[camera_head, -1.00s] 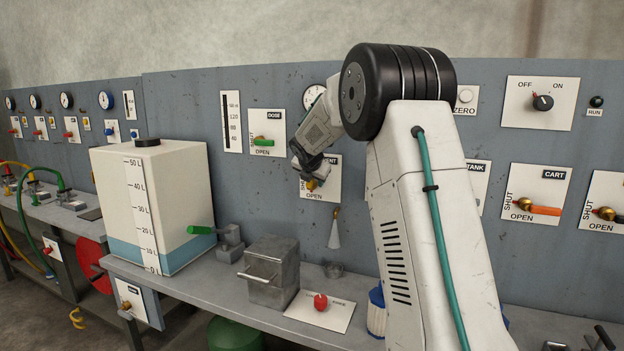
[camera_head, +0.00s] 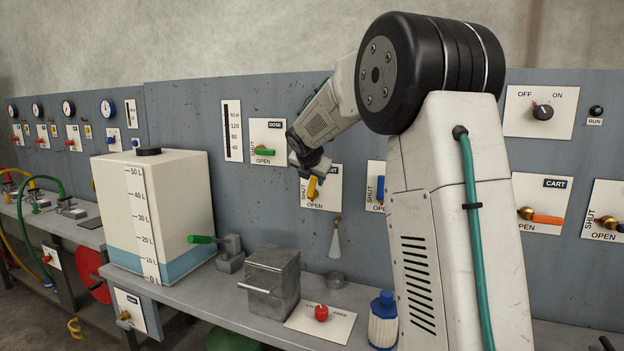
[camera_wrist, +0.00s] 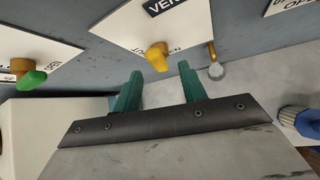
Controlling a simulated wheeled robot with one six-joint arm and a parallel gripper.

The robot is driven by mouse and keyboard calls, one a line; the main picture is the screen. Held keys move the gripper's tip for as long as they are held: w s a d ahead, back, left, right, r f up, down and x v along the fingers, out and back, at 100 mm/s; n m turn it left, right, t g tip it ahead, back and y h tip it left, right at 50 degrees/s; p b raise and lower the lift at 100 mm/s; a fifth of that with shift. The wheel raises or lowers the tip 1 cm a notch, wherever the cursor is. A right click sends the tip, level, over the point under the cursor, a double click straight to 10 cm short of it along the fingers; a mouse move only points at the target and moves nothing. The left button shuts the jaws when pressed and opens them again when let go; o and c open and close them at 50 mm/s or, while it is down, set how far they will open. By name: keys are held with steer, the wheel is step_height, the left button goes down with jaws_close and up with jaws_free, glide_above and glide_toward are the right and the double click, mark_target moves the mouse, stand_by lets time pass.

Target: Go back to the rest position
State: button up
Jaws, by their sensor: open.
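My gripper (camera_wrist: 160,90) shows in the wrist view as two green fingers set well apart, with nothing between them. In the head view my arm reaches to the wall panel, and its dark wrist end hangs just above and in front of the yellow vent handle (camera_head: 312,187); the fingers are hard to make out there. In the wrist view the yellow handle (camera_wrist: 157,60) lies beyond the fingertips, apart from them, on its white plate. The handle points down toward the OPEN mark.
The green dose handle (camera_head: 264,151) is left of my wrist. A white tank (camera_head: 180,200), a metal box (camera_head: 270,285) and a blue-capped bottle (camera_head: 383,320) stand on the bench. A funnel-shaped item (camera_head: 335,240) hangs below the vent plate. The air before the panel is free.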

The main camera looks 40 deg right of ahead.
steer(key=s+a+m+g+y, duration=0.1)
steer(key=s+a+m, duration=0.5)
steer(key=s+a, duration=0.4)
steer(key=s+a+m+g+y, duration=0.2)
steer(key=s+a+m, duration=0.45)
steer(key=s, duration=0.55)
steer(key=s+a+f+m+g+y, duration=0.1)
steer(key=s+a+f+m, duration=0.2)
steer(key=s, duration=0.5)
steer(key=s+a+f+m+g+y, duration=0.1)
steer(key=s+a+m, duration=0.3)
steer(key=s, duration=0.4)
steer(key=s+a+f+m+y, duration=0.1)
steer(key=s+a+f+m, duration=0.2)
steer(key=s, duration=0.5)
steer(key=a+f, duration=0.1)
steer(key=a, duration=0.1)
steer(key=shift+a+f+g, duration=0.3)
steer(key=shift+f+g, duration=0.05)
steer(key=shift+g, duration=0.05)
steer(key=shift+w, duration=0.1)
